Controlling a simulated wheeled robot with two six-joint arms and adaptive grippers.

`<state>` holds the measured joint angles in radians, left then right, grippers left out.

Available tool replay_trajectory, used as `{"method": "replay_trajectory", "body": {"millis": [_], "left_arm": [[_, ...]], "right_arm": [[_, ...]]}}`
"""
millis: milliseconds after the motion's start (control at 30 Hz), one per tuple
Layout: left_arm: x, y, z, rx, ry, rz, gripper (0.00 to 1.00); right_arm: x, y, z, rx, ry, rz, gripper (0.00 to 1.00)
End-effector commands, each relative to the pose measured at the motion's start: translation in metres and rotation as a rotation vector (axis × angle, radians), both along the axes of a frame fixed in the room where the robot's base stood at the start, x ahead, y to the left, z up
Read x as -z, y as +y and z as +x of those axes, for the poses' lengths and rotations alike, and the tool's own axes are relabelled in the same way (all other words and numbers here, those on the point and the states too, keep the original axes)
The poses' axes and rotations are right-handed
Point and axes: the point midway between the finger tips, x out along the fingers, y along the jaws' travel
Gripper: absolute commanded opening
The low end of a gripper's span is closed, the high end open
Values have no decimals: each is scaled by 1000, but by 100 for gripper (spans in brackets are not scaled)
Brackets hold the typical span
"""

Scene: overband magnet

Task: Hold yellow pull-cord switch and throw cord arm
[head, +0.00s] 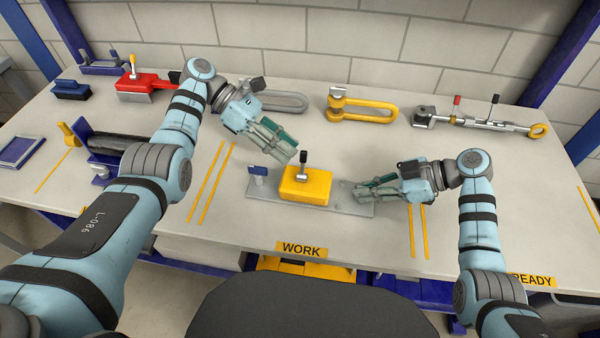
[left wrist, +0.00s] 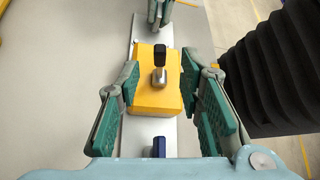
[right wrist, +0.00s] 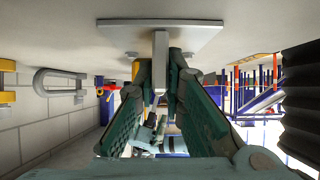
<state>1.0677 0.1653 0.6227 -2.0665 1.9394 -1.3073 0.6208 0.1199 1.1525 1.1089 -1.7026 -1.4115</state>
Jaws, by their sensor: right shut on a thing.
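The yellow pull-cord switch (head: 306,187) is a yellow box on a long grey plate (head: 345,208). Its cord arm, a short metal lever with a black knob (head: 303,158), stands on top; it also shows in the left wrist view (left wrist: 159,60). My left gripper (head: 285,152) is open above the box, its fingers spread to either side in the left wrist view (left wrist: 165,95). My right gripper (head: 352,190) is shut on a grey upright tab (right wrist: 160,62) at the plate's right end. The fingers partly hide this tab in the head view.
A small blue-topped piece (head: 258,176) stands on the plate's left end. Behind are a grey shackle (head: 285,102), a yellow shackle (head: 362,112) and a turnbuckle (head: 480,121). A red block (head: 145,84) and black roller (head: 122,152) lie left. The table's front edge is near the WORK label (head: 301,249).

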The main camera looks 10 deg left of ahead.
Motion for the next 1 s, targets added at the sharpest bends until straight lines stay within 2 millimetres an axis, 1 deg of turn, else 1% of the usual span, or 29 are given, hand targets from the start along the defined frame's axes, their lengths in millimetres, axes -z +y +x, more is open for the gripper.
{"method": "replay_trajectory", "body": {"millis": [33,133,367,400,533,600,667,767,1000], "left_arm": [[-5,7,2,-1,0,0,34],[-11,16,4,-1,1,0,34],[-12,18,4,1,0,0,34],[-12,18,4,1,0,-1,29],[-18,30,6,-2,-8,-25,29],[-18,31,6,-2,-11,-31,29],[-16,29,6,0,-12,-31,29],[-10,19,4,2,-13,-31,29],[13,-18,-4,1,-11,-33,29]], "right_arm": [[0,0,0,0,0,0,0],[0,0,0,0,0,0,0],[0,0,0,0,0,0,0],[0,0,0,0,0,0,0],[0,0,0,0,0,0,0],[0,0,0,0,0,0,0],[0,0,0,0,0,0,0],[0,0,0,0,0,0,0],[0,0,0,0,0,0,0]]}}
